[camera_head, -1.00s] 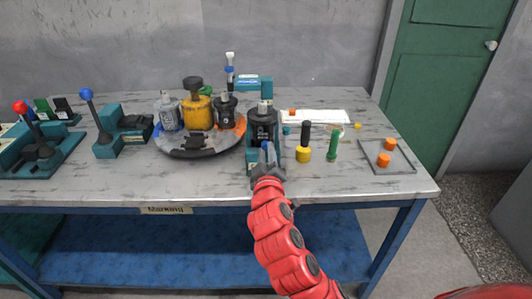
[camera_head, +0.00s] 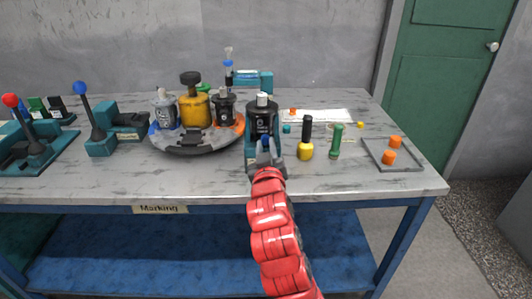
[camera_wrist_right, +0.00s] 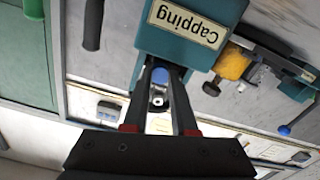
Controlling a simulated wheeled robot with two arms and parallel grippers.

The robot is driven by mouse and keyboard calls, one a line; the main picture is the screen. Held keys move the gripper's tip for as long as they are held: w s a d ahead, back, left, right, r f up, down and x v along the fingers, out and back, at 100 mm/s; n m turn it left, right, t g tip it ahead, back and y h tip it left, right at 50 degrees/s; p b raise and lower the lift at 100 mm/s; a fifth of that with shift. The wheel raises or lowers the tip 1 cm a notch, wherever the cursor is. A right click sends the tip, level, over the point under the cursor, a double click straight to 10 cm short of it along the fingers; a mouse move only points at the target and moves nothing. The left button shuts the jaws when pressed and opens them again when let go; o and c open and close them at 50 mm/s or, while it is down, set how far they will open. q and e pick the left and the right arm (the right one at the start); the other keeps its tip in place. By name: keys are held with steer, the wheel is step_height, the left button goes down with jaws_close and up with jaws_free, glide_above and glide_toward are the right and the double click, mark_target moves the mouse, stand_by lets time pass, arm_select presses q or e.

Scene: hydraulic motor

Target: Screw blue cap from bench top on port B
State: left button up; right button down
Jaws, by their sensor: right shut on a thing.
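A black motor (camera_head: 263,118) stands upright in a teal fixture (camera_head: 251,157) near the front middle of the bench. The fixture carries the "Capping" label (camera_wrist_right: 183,24) in the right wrist view. My right gripper (camera_head: 268,151) is at the front of this fixture, just below the motor body. It is shut on a blue cap (camera_wrist_right: 160,75), which shows between its fingertips in the right wrist view. The cap is close against the fixture; I cannot tell whether it touches a port. Port B cannot be made out. My left gripper is not in view.
A round turntable (camera_head: 196,146) with several motors stands left of the fixture. A grey tray (camera_head: 377,155) holds orange caps (camera_head: 389,157).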

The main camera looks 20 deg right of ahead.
steer(key=shift+f, duration=0.15)
steer(key=m+b, duration=0.2)
steer(key=b, duration=0.1)
steer(key=shift+f+m, duration=0.1)
steer(key=shift+m, duration=0.2)
steer(key=shift+w+m+b, duration=0.1)
steer(key=shift+m+b, duration=1)
steer(key=c, duration=0.9)
jaws_free()
steer(key=shift+r, duration=0.3)
